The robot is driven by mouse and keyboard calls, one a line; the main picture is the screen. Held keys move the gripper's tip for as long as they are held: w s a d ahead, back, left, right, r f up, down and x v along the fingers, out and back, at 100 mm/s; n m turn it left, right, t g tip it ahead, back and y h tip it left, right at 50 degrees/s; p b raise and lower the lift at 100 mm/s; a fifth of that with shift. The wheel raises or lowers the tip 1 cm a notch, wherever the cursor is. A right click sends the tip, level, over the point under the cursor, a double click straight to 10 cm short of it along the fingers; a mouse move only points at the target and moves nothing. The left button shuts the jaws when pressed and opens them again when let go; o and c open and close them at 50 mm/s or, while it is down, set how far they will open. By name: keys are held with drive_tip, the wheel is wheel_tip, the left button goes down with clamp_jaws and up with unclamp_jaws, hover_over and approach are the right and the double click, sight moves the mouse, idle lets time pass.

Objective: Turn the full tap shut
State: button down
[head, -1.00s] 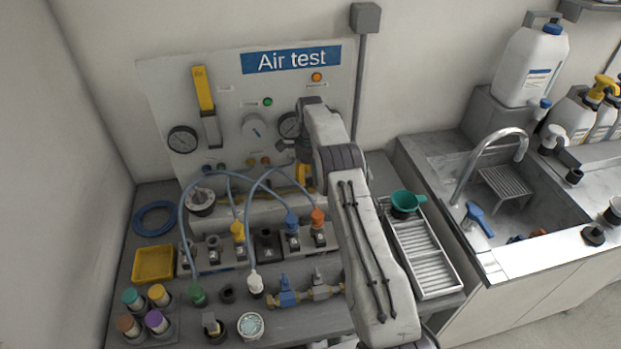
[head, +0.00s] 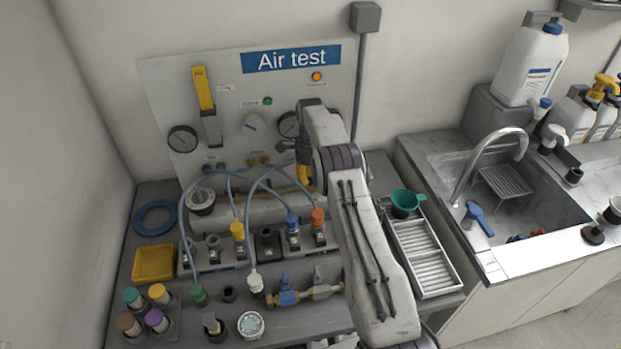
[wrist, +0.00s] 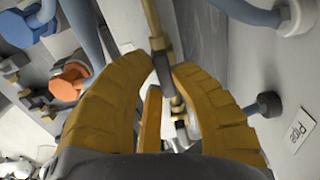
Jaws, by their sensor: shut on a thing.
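My gripper (wrist: 168,75) has its yellow fingers closed around a small dark grey tap handle (wrist: 163,68) on a brass pipe (wrist: 152,20) in the wrist view. The fingers hide part of the tap, and I cannot read a "full" label on it. In the head view my gripper (head: 303,170) is low in front of the Air test panel (head: 225,70), at the right end of the brass pipe. The arm hides the tap there.
Blue hoses loop left of my gripper to a row of fittings, with a blue connector (head: 291,222) and an orange connector (head: 318,217) close by. A metal tray (head: 425,255) with a green funnel (head: 404,202) stands right of my arm. The sink (head: 520,200) is farther right.

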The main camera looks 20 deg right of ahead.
sight(310, 178)
drive_tip(key=shift+m, duration=0.3)
drive_tip(key=shift+a+m+b, duration=0.15)
drive_tip(key=shift+m+b, duration=0.15)
drive_tip(key=shift+m, duration=2.3)
drive_tip(key=c, duration=1.1)
unclamp_jaws()
drive_tip(key=shift+o, duration=0.2)
drive_tip(key=shift+w, duration=0.1)
drive_tip(key=shift+r, duration=3.7)
